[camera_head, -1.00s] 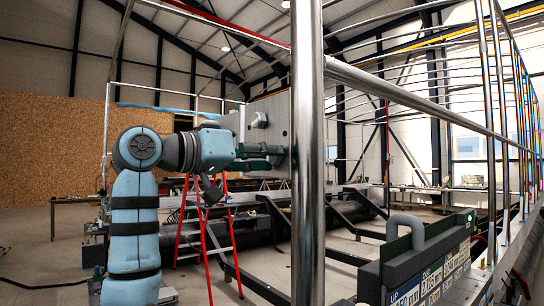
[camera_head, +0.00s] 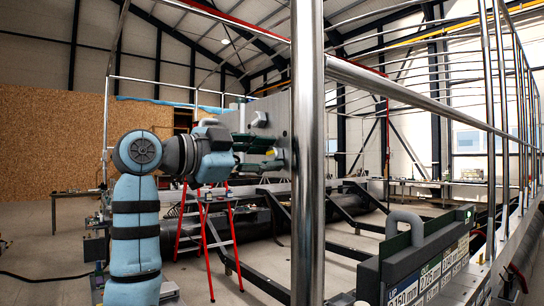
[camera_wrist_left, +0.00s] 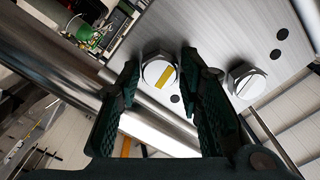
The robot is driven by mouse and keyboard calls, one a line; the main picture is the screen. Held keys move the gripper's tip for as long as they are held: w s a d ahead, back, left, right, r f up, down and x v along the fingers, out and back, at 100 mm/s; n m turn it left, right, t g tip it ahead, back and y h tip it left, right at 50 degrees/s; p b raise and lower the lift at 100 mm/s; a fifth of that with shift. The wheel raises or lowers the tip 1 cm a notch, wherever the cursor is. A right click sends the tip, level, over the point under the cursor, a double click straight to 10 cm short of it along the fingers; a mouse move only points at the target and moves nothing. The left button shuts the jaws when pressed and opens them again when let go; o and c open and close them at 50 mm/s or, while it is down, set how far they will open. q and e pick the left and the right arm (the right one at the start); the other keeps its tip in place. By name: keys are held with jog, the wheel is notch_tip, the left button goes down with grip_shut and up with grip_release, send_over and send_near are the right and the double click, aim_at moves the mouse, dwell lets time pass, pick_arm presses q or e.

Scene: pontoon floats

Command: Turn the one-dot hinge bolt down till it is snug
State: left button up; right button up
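My left gripper (camera_head: 270,153) is at the grey plate (camera_head: 272,112) in the head view, its dark green fingers apart. In the left wrist view my left gripper (camera_wrist_left: 160,75) has one finger on each side of a hex bolt head with a yellow stripe (camera_wrist_left: 158,75). A small gap shows on both sides, and I cannot tell if the fingers touch it. A black dot lies on the plate just below this bolt head. My right gripper is out of view.
A shiny upright post (camera_head: 307,150) and rails stand in front of the plate. A red stepladder (camera_head: 205,235) stands below my left arm. A dark case with labels and a grey handle (camera_head: 405,222) is at the lower right. A metal tube (camera_wrist_left: 160,130) passes behind the fingers.

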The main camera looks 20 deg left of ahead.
pick_arm(q)
jog(key=shift+o, duration=0.3)
jog(key=shift+s, duration=0.1)
jog(key=shift+s+a, duration=0.2)
jog(key=shift+s, duration=0.05)
jog(key=b+v, duration=0.2)
jog(key=v, duration=0.3)
jog(key=shift+s+a, duration=0.1)
jog(key=shift+s, duration=0.1)
jog(key=v, duration=1.1)
jog(key=shift+s+a, duration=0.2)
jog(key=shift+s, duration=0.05)
jog(key=shift+s+a, duration=0.15)
